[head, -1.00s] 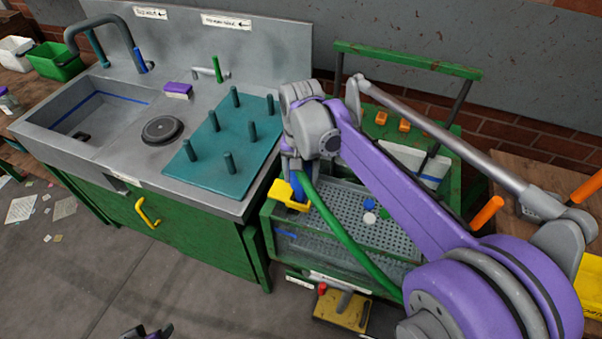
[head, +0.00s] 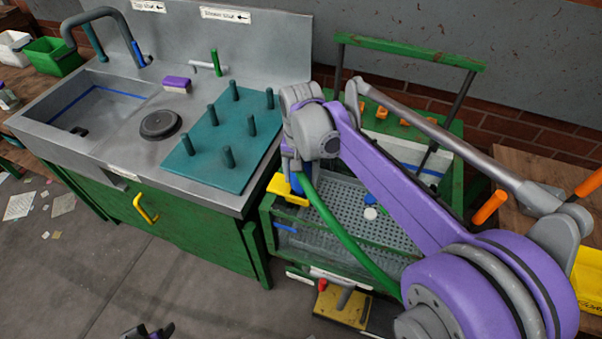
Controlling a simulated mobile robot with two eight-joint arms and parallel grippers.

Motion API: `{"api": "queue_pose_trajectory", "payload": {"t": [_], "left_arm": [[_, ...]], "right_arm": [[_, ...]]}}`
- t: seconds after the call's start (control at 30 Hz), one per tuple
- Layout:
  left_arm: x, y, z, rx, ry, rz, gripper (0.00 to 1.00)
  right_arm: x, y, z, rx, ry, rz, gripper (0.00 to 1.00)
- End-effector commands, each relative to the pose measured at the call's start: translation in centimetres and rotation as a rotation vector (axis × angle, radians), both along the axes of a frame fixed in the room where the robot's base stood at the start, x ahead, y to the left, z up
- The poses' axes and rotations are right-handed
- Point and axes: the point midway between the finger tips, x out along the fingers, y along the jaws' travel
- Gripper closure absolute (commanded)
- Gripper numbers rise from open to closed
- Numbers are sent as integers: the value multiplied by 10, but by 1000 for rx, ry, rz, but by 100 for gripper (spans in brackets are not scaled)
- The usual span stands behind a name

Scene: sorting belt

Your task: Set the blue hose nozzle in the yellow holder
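The blue hose nozzle (head: 297,183) is at the yellow holder (head: 287,193) on the left rim of the green-framed basket stand. A green hose (head: 345,236) runs from it down to the right. My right gripper (head: 291,168) is directly above the nozzle, seen from behind its wrist. Its fingertips are mostly hidden, so I cannot tell whether they grip the nozzle. How deep the nozzle sits in the holder is also hidden. My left gripper (head: 150,331) shows only at the bottom edge, its dark fingers apart and empty, far from the holder.
A teal peg board (head: 222,148) lies beside the sink (head: 95,103). My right arm covers much of the stand.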

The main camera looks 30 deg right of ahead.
Motion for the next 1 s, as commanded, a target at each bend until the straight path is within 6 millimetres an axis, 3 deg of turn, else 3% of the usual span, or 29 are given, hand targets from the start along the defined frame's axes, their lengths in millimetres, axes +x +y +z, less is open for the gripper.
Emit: {"api": "queue_pose_trajectory", "payload": {"t": [1.0], "left_arm": [[-2,0,-9,0,4,0,50]], "right_arm": [[0,0,-15,0,0,0,71]]}}
